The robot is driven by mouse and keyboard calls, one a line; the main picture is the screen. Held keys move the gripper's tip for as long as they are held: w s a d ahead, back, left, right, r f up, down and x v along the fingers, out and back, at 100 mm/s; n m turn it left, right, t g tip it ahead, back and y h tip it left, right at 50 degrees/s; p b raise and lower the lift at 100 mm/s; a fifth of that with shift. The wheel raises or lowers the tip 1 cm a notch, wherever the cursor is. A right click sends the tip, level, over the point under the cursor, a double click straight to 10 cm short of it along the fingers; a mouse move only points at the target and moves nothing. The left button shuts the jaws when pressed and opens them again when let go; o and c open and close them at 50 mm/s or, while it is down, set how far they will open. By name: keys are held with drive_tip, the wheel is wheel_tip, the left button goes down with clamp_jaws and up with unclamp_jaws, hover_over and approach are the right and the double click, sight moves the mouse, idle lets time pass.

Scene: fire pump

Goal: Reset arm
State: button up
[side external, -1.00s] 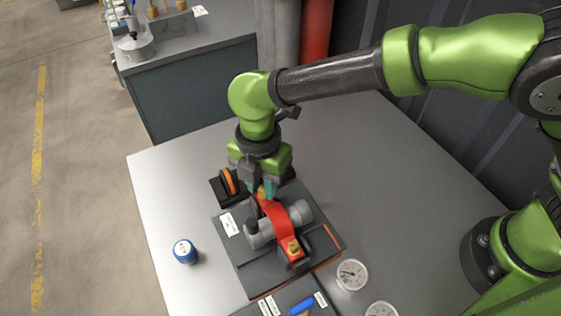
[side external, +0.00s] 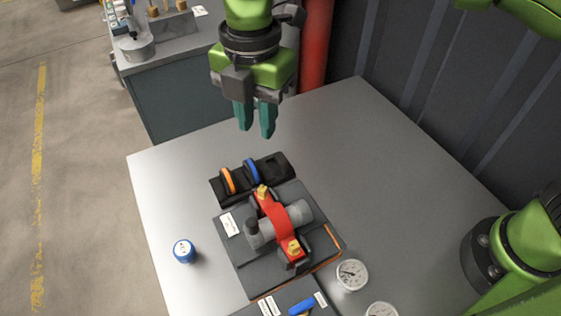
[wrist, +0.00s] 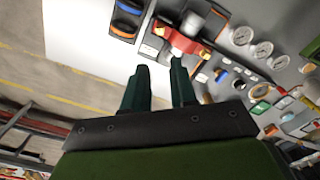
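My gripper (side external: 256,130) hangs high above the far part of the table, with its teal fingers pointing down. The fingers are apart with nothing between them, and the wrist view (wrist: 160,75) shows the same gap. Below and nearer the camera is the pump (side external: 300,212), a grey body with a red strap or bracket across it and yellow knobs at the bracket's ends. It sits on a dark base plate (side external: 238,255). My gripper is clear of the pump and touches nothing.
A black holder (side external: 278,172) with an orange ring (side external: 228,181) and a blue ring (side external: 252,170) lies behind the pump. Gauges (side external: 352,274) lie at front right. A red pipe (side external: 314,50) stands behind the table.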

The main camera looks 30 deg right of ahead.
drive_tip(key=shift+r, duration=0.3)
